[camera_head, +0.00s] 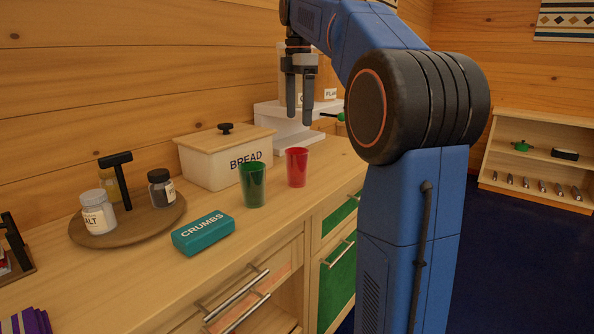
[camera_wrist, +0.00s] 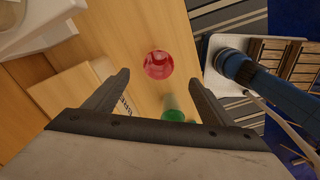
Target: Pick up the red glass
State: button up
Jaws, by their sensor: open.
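The red glass (camera_head: 297,167) stands upright on the wooden counter, to the right of the bread bin and just right of a green glass (camera_head: 253,184). My gripper (camera_head: 299,108) is open and empty, pointing down, higher than the red glass. In the wrist view the red glass (camera_wrist: 158,64) shows from above, ahead of and between the lines of my two fingertips (camera_wrist: 160,78), with nothing gripped. The green glass (camera_wrist: 173,114) shows nearer the gripper body, between the fingers.
The bread bin (camera_head: 226,155) stands close behind the glasses. A teal crumbs box (camera_head: 203,232) lies in front left. A round tray (camera_head: 128,232) holds a salt jar and a dark-lidded jar. A white stand (camera_head: 285,125) is behind. The counter's front edge runs close to the glasses.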

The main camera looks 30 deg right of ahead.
send_near(297, 167)
jog(key=w+f, duration=0.1)
jog(key=f, duration=0.1)
jog(key=d+f, duration=0.1)
jog(key=f, duration=0.1)
jog(key=w+d+f, duration=0.1)
jog(key=f, duration=0.1)
jog(key=shift+w, duration=0.3)
jog(key=shift+w+a+f, duration=0.1)
jog(key=shift+w+f, duration=0.05)
jog(key=shift+f, duration=2.65)
jog(key=c, duration=1.2)
